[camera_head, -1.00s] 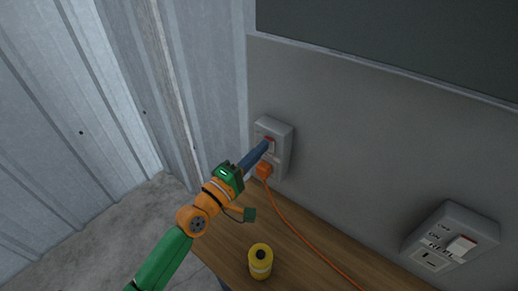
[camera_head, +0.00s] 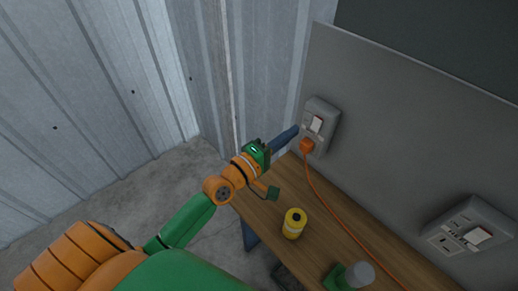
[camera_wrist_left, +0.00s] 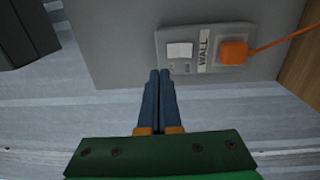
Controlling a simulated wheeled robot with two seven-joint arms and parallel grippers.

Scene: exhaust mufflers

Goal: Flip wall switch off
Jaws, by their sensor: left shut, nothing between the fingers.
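The wall switch (camera_head: 317,124) is a grey box on the grey panel, with a white rocker. It also shows in the left wrist view (camera_wrist_left: 180,50), beside a label reading WALL and an orange plug (camera_wrist_left: 233,52). No red shows on its rocker now. My left gripper (camera_head: 297,129) is shut and empty, its blue fingers pointing at the box. In the left wrist view its fingertips (camera_wrist_left: 159,71) lie just below the box's edge, near the rocker; a small gap seems to separate them. My right gripper is not in view.
An orange cord runs from the plug (camera_head: 307,146) down across the wooden bench (camera_head: 268,215). A yellow can (camera_head: 294,223) and a green and grey object (camera_head: 350,275) stand on the bench. A second switch box (camera_head: 472,230) is at the right. Corrugated metal wall (camera_head: 90,80) rises at left.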

